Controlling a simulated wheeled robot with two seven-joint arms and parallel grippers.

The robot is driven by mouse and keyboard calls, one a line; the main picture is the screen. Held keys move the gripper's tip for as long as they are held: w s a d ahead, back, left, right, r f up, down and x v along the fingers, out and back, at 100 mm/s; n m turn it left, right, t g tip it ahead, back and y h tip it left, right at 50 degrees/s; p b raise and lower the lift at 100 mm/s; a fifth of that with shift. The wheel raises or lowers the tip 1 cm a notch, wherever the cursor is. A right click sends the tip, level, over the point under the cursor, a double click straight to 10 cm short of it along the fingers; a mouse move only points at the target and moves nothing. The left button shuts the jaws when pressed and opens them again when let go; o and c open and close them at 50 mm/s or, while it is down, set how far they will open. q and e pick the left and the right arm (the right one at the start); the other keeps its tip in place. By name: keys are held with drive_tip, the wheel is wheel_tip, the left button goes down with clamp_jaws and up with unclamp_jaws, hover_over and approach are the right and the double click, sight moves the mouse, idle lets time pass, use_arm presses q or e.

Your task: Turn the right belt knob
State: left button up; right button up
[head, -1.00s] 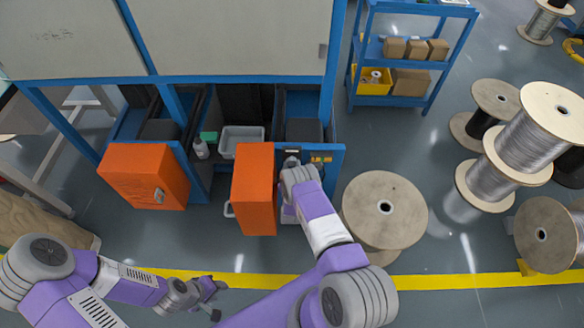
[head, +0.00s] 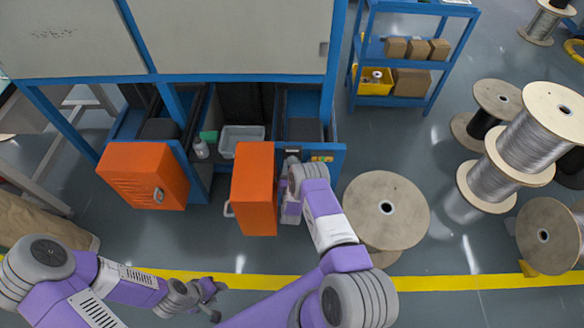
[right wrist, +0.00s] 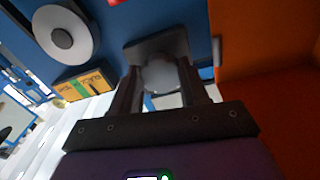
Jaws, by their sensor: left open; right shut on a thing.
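My right gripper (right wrist: 160,90) is shut on a round grey knob (right wrist: 160,72), which stands out from a dark base on the blue panel (right wrist: 112,38). The fingers hide the knob's sides. In the head view my right wrist covers the left part of the blue panel (head: 338,160), and the held knob is hidden. I cannot tell the knob's angle. My left gripper (head: 214,290) is open and empty above the floor, far from the panel.
An orange door (head: 254,190) stands close on the left of my right gripper. Another orange door (head: 145,175) is further left. A wooden spool (head: 370,205) stands right of my right forearm. A yellow label block (right wrist: 85,86) sits beside the knobs.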

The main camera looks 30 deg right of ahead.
drive_tip(key=shift+f, duration=0.1)
idle(0.4)
drive_tip(key=o, duration=1.1)
drive_tip(key=shift+c, duration=0.2)
drive_tip(key=p+v, duration=0.2)
drive_tip(key=v, duration=0.5)
drive_tip(key=shift+s, duration=0.35)
drive_tip(key=shift+a, duration=0.15)
